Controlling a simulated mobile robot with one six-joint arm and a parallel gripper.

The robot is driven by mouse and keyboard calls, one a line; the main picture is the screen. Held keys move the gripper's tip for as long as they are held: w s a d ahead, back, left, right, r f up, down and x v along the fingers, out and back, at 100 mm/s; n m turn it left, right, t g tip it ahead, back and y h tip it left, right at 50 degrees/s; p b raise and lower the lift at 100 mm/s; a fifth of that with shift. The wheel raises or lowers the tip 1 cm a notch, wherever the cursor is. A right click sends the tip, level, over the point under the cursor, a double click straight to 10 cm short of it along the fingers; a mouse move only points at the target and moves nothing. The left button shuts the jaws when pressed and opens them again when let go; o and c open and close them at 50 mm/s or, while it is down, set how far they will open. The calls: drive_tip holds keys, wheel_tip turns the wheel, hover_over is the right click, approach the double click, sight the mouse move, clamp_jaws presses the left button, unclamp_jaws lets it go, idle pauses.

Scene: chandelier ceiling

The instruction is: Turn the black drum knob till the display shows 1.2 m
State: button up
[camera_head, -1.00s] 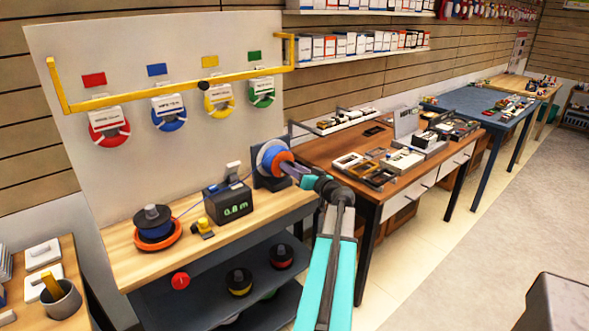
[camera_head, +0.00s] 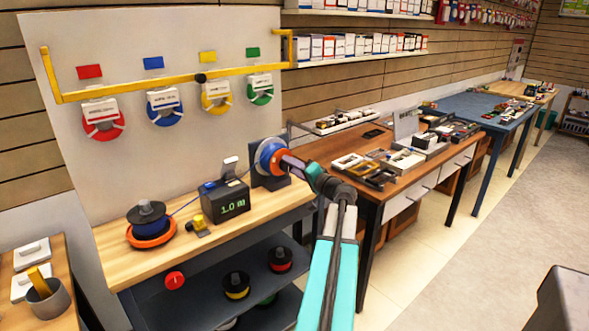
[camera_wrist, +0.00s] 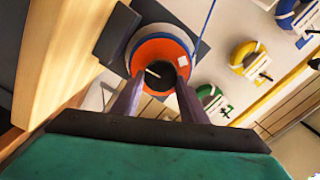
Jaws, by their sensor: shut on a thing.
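The drum (camera_head: 265,156), blue with an orange face, stands on a dark mount at the right end of the wooden bench. In the wrist view, its orange face (camera_wrist: 143,52) surrounds the black knob (camera_wrist: 156,72), which bears a pale mark. My gripper (camera_head: 290,162) is shut on the knob; its two fingers also show in the wrist view (camera_wrist: 157,88), one on each side. In the head view my gripper hides the knob. The black display box (camera_head: 226,202) stands on the bench left of the drum, and its green digits read 1.0 m.
A blue line runs from the drum past the display to a blue spool (camera_head: 149,220) on an orange ring. Colored coils (camera_head: 166,107) hang on a white panel behind a yellow rail. A brown table (camera_head: 330,150) with parts stands at the right.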

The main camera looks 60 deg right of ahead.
drive_tip(key=shift+s+d+f+m+p, duration=0.1)
drive_tip(key=shift+f+m+p, duration=0.15)
drive_tip(key=shift+m, duration=1.75)
drive_tip(key=shift+s+f+m+p, duration=0.1)
drive_tip(key=shift+f+m, duration=0.1)
drive_tip(key=shift+m, duration=1.8)
drive_tip(key=o, duration=1)
drive_tip(key=shift+o, duration=0.2)
drive_tip(key=shift+w+r, duration=0.1)
drive_tip(key=b+v, duration=0.1)
drive_tip(key=v, duration=1.3)
drive_tip(key=shift+b, duration=0.35)
